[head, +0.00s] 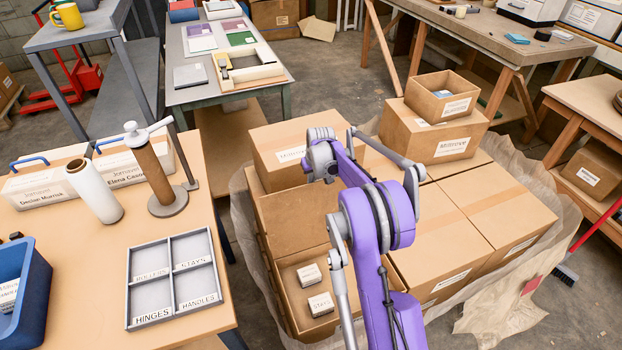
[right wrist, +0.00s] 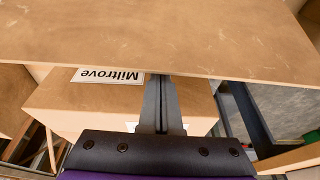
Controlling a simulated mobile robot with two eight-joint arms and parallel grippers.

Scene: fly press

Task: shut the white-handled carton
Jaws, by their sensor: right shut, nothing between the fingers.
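An open carton (head: 287,308) stands at the near left of the carton stack, with two small white-labelled boxes inside. A broad brown flap (head: 292,222) stands up at its far side. I make out no white handle on it. My right gripper (head: 322,166) is above the flap's upper edge, partly hidden by its own wrist. In the right wrist view, my right gripper (right wrist: 161,84) is shut and empty. Its fingertips are at the edge of a brown cardboard panel (right wrist: 165,38), which crosses the top; contact cannot be told. My left gripper is out of view.
A Miltrove carton (head: 268,139) stands just behind the flap and also shows in the right wrist view (right wrist: 95,96). Closed cartons (head: 490,205) fill the stack's right side. A workbench (head: 60,260) with a grey divided tray (head: 172,325) is at left.

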